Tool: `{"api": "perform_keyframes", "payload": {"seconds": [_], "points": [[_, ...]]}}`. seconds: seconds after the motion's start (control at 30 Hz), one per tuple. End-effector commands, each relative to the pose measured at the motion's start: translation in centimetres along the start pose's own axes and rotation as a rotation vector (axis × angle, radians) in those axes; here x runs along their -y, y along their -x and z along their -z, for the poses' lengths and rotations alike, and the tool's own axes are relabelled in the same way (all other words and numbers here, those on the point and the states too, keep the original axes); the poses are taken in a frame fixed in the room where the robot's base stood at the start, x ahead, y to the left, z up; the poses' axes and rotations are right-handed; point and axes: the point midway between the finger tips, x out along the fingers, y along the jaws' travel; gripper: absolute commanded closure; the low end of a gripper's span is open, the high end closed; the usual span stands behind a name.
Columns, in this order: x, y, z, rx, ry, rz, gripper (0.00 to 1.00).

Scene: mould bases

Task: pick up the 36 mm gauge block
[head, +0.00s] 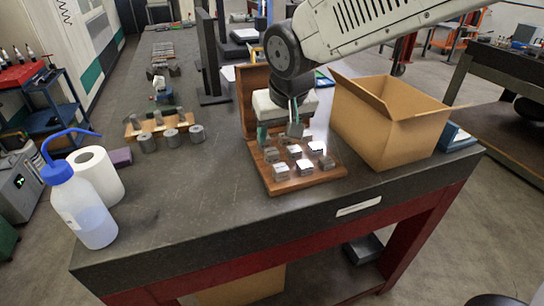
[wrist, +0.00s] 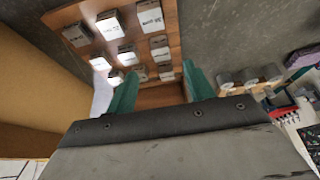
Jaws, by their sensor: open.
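Several metallic gauge blocks with pale tops (head: 304,167) stand in rows on a wooden board (head: 290,185) on the bench. They also show in the wrist view (wrist: 107,26), where their tops carry dark printed labels. The labels are too small and blurred to read surely, so I cannot tell which block is the 36 mm one. My gripper (head: 279,125) is over the back part of the board, its green fingers pointing down and apart. In the wrist view, my gripper (wrist: 160,82) is open, with blocks visible beyond and between the fingertips. The fingers and palm hide part of the board.
An open cardboard box (head: 390,118) stands close right of the board. A wooden rack with metal cylinders (head: 172,138) is to the left. A wash bottle (head: 85,210) and a white roll (head: 97,175) stand at the left edge. The bench front between is clear.

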Motion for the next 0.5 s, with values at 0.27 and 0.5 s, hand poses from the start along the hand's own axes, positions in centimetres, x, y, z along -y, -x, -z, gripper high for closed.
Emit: {"api": "perform_keyframes", "payload": {"seconds": [0.27, 0.5], "points": [[0.3, -3.1, 0.2, -0.001, 0.002, 0.002, 0.47], [0.0, -6.6, 0.3, -0.001, 0.001, 0.002, 0.47]]}}
